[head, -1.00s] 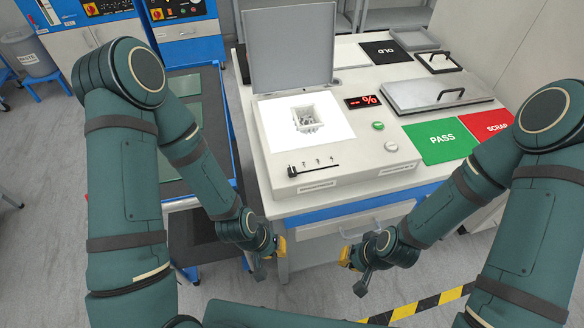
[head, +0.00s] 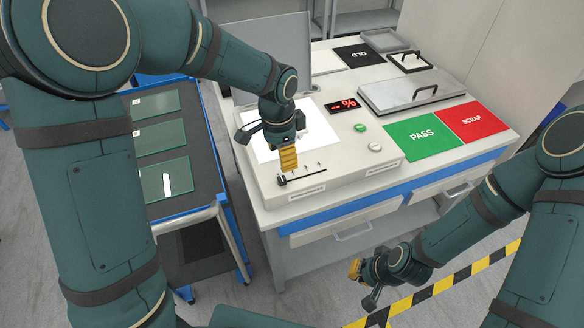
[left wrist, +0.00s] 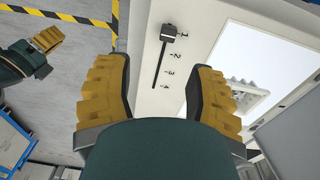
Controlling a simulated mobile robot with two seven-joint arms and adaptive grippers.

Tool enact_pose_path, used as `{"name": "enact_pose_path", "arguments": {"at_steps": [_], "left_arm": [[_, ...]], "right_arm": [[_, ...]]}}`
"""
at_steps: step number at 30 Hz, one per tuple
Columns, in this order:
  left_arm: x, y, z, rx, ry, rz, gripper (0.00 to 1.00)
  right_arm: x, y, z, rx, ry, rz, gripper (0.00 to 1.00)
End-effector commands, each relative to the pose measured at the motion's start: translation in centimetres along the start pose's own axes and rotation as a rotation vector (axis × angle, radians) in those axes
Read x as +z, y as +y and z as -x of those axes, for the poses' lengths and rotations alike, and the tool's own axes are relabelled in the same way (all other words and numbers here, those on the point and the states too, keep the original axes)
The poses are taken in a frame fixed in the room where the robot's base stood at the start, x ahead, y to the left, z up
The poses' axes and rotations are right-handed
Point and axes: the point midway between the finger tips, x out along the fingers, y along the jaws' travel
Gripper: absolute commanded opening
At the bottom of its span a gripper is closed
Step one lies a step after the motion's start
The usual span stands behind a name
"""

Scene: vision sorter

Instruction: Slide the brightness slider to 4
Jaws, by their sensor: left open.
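The brightness slider's dark knob (head: 282,181) is at the left end of its slot on the front of the light box. In the left wrist view the knob (left wrist: 168,32) is at mark 1 of the 1-to-4 scale (left wrist: 168,62). My left gripper (head: 289,157) is above the slider, pointing down. In the left wrist view its two yellow fingers (left wrist: 160,66) are spread, with the knob and slot seen between them and nothing held. My right gripper (head: 356,269) is low in front of the bench; whether its fingers are apart is unclear.
A white lit panel (head: 318,128) is partly behind my left arm; a pale part (left wrist: 243,97) lies on it. A green PASS mat (head: 422,137), a red SCRAP mat (head: 466,121) and a lidded tray (head: 412,92) are to the right. A red display (head: 342,105) sits behind two buttons.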

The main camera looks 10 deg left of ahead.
Motion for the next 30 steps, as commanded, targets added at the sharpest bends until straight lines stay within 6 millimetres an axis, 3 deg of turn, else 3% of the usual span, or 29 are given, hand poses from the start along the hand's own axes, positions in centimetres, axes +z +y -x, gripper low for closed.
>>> {"name": "enact_pose_path", "arguments": {"at_steps": [1,3,8,24,30], "left_arm": [[0.0,-0.3,1.4,-0.014,-0.012,-0.024,0.55],[0.2,-0.5,2.4,-0.02,-0.028,-0.047,0.55],[0.4,-0.7,2.0,-0.022,-0.04,-0.058,0.55],[0.7,-0.8,-8.0,-0.02,-0.04,-0.056,0.55],[0.8,-0.9,-10.3,-0.021,-0.038,-0.056,0.55]], "right_arm": [[0.1,0.0,0.1,0.0,-0.001,0.0,0.0],[0.1,0.0,0.1,0.0,-0.002,0.0,0.0],[0.1,0.1,-0.1,0.0,-0.003,0.0,0.0],[0.1,0.9,-2.3,0.0,0.002,0.002,0.0],[0.0,1.0,-2.7,0.0,0.005,0.003,0.0]]}}
